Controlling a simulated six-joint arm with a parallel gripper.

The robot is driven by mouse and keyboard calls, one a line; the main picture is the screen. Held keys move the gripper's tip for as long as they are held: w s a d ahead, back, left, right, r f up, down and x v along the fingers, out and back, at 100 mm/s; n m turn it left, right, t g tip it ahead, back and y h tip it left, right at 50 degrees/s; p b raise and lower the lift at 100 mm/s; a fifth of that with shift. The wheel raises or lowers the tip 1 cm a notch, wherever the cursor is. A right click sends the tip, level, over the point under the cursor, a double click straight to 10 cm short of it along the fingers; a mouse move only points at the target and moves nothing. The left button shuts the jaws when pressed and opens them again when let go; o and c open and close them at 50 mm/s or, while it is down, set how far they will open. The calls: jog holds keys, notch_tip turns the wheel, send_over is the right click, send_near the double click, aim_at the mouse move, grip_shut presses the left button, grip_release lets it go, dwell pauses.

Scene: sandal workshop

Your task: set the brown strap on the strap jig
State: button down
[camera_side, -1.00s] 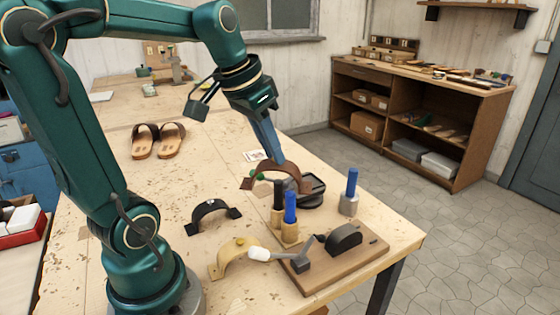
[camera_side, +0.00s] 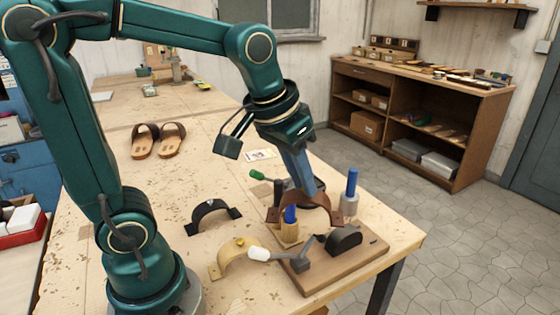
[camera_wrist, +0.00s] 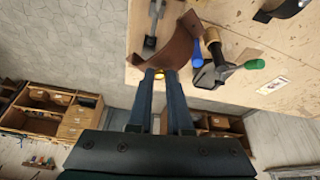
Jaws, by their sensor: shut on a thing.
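The brown strap (camera_side: 318,200) is a curved arch, held by its top in my gripper (camera_side: 308,188), which is shut on it. In the wrist view, the strap (camera_wrist: 180,52) extends beyond my gripper tips (camera_wrist: 160,75).
A blue-handled tool (camera_side: 291,214) stands in a wooden holder close under the strap. Another blue tool (camera_side: 352,183) stands to the right. A green-handled tool (camera_side: 258,176) lies behind. A black strap (camera_side: 210,212) and a tan strap (camera_side: 235,255) lie left; sandals (camera_side: 158,139) sit farther back.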

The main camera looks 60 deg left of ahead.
aim_at(293, 191)
jog(key=a, duration=0.2)
jog(key=shift+s+a, duration=0.2)
jog(key=shift+a, duration=0.15)
jog(key=shift+d+m, duration=0.2)
jog(key=shift+m, duration=0.7)
jog(key=shift+r, duration=0.35)
notch_tip(293, 191, up, 4)
jog(key=shift+w, duration=0.1)
jog(key=w+d, duration=0.4)
jog(key=w, duration=0.5)
jog(key=shift+f, duration=6.7)
